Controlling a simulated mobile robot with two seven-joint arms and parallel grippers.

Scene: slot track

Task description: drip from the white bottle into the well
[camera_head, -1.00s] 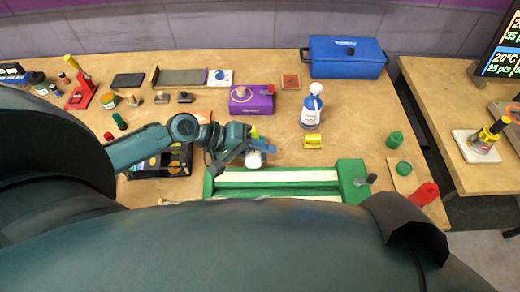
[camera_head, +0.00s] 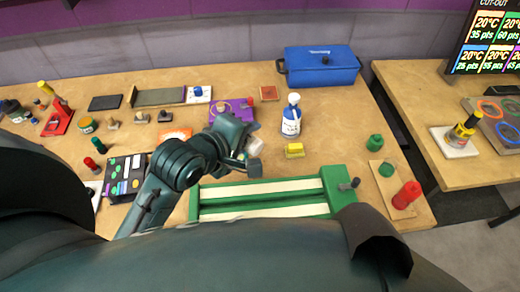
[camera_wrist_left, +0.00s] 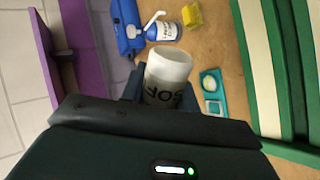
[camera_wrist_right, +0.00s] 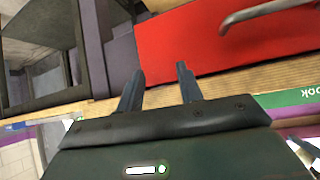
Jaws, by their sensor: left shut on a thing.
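My left gripper (camera_head: 245,158) is shut on a white bottle (camera_wrist_left: 167,76) with black lettering. In the left wrist view the bottle stands out between the two fingers, its round pale end facing away from the wrist. In the head view only a small white part of the bottle (camera_head: 254,147) shows beside the gripper. My right gripper (camera_wrist_right: 159,75) is open and empty, near a red panel.
A green frame with cream strips (camera_head: 260,201) lies in front of the gripper. A blue case (camera_head: 321,66) is at the back.

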